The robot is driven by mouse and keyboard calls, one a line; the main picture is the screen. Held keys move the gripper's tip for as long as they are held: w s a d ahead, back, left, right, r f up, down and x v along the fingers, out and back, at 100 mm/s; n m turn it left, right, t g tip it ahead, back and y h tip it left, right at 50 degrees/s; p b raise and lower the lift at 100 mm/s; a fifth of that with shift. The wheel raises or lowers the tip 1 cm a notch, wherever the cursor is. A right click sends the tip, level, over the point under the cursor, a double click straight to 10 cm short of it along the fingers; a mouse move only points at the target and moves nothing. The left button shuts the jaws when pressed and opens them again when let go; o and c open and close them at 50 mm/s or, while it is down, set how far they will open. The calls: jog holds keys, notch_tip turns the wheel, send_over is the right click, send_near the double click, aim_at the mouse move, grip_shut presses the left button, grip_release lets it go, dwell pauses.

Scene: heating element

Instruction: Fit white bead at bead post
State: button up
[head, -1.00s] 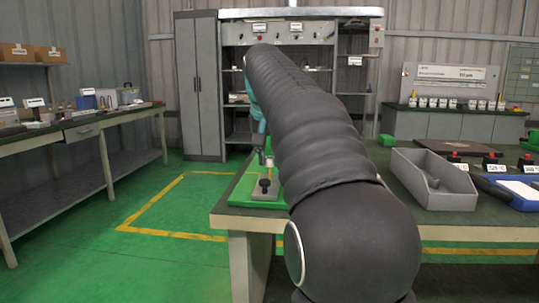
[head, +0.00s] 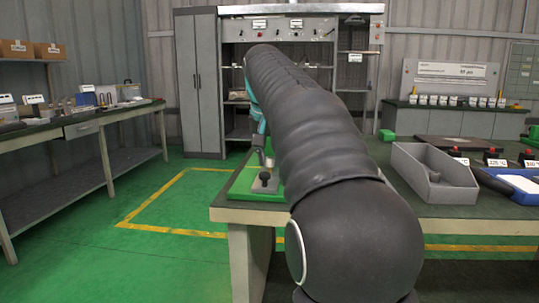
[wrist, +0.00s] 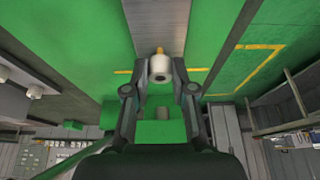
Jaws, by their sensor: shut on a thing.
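The white bead (wrist: 160,69) is between the fingertips of my gripper (wrist: 161,72) in the wrist view, and the gripper is shut on it. A brass-coloured tip (wrist: 159,50), perhaps the bead post, shows just beyond the bead. I cannot tell whether the bead is around it or only in line with it.
A grey open tray (head: 435,184) stands on the bench (head: 320,208) right of my arm. Dark blocks with red tops and temperature labels (head: 495,160) are behind it, with a blue tray (head: 515,183) at the right edge. The floor left of the bench is clear.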

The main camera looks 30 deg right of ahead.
jog(key=shift+f+b, duration=0.45)
jog(key=shift+f, duration=0.3)
jog(key=o, duration=0.9)
jog(key=v, duration=1.2)
jog(key=shift+r, duration=0.1)
